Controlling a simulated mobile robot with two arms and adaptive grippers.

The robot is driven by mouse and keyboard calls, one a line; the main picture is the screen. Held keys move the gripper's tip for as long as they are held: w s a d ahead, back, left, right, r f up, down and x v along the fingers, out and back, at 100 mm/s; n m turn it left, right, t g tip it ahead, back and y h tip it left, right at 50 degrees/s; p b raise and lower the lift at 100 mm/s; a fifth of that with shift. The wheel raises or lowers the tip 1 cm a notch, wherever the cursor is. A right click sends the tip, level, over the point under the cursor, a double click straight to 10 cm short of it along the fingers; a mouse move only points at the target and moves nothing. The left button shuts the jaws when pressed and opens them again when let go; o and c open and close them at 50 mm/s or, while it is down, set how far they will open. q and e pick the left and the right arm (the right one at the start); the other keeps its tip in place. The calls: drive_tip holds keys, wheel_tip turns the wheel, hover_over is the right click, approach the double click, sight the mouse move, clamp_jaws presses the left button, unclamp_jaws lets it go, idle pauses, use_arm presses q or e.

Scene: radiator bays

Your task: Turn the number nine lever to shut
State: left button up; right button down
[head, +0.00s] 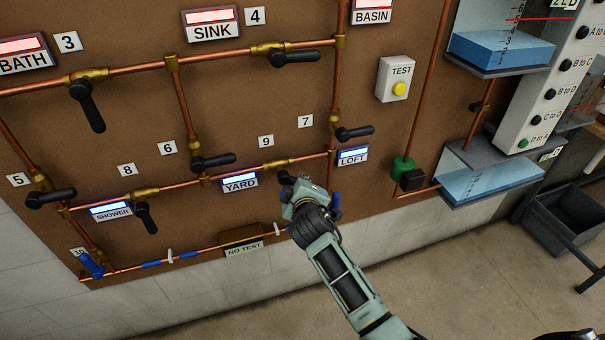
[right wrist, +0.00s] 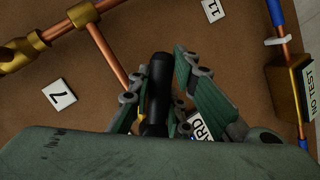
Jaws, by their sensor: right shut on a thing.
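The number 9 label (head: 266,141) is above a brass valve (head: 276,164) on the copper pipe between the YARD and LOFT plates. My right gripper (head: 291,185) is at this valve, just below the pipe. In the right wrist view its two fingers are on either side of the black lever (right wrist: 158,85), shut on it. My left gripper is not in view.
The number 7 lever (head: 354,133) and the LOFT plate (head: 353,156) are close to the right. The YARD plate (head: 240,182) is to the left. Below are a lower pipe and the NO TEST box (head: 243,238). A blue lever (head: 336,202) is just right of my gripper.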

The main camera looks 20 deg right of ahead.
drive_tip(key=shift+s+a+f+m+y+p, duration=0.1)
drive_tip(key=shift+a+f+m+y+p, duration=0.3)
drive_tip(key=shift+a+m+y+p, duration=0.5)
drive_tip(key=shift+w+a+f+m+y+p, duration=0.1)
drive_tip(key=shift+a+f+m+y+p, duration=0.45)
drive_tip(key=shift+m+y, duration=0.65)
drive_tip(key=shift+s+a+f+m+y+p, duration=0.1)
drive_tip(key=shift+a+f+m+y+p, duration=0.15)
drive_tip(key=shift+a+m+y+p, duration=0.8)
drive_tip(key=shift+d+m+h+b, duration=0.15)
drive_tip(key=shift+m+h+b, duration=0.15)
drive_tip(key=shift+b, duration=0.2)
drive_tip(key=c, duration=1.6)
unclamp_jaws()
